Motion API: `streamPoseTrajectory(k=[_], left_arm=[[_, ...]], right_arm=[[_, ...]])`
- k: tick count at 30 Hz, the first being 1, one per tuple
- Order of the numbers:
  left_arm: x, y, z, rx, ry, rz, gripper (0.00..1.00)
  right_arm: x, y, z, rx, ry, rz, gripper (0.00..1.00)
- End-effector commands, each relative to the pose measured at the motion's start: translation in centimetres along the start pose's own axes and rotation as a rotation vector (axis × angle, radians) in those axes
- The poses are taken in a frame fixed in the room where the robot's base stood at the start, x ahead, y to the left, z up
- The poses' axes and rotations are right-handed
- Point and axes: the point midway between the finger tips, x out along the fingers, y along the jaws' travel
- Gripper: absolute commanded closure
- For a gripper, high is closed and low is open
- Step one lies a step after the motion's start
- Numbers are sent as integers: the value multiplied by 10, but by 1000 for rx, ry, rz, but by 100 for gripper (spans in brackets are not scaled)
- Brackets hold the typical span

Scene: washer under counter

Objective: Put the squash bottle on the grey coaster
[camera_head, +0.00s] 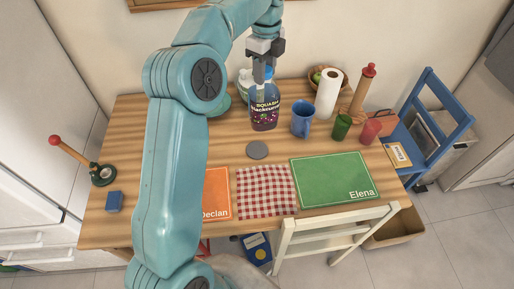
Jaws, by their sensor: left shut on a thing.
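The squash bottle (264,111), dark with a purple label marked "SQUASH Blackcurrant", is upright towards the back middle of the wooden table. My left gripper (262,76) comes down from above and is shut on the bottle's top. I cannot tell whether the bottle's base touches the table. The grey coaster (257,150) is a small round disc lying bare on the table, just in front of the bottle in the picture. My right gripper is not in view.
A blue jug (303,119), green cup (341,127), red cup (370,131) and paper roll (327,94) stand right of the bottle. A checked cloth (266,191) and green mat (336,180) lie in front. My left arm hides part of the table's left side.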

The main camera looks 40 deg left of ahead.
Motion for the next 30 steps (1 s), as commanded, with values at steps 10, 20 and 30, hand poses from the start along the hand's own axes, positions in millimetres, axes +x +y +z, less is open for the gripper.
streamPoseTrajectory(k=[10,20,30], left_arm=[[19,4,18,118,3,3,100],[107,4,18,117,3,4,100],[153,3,17,116,2,0,100]], right_arm=[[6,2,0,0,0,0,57],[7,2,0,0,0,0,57],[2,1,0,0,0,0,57]])
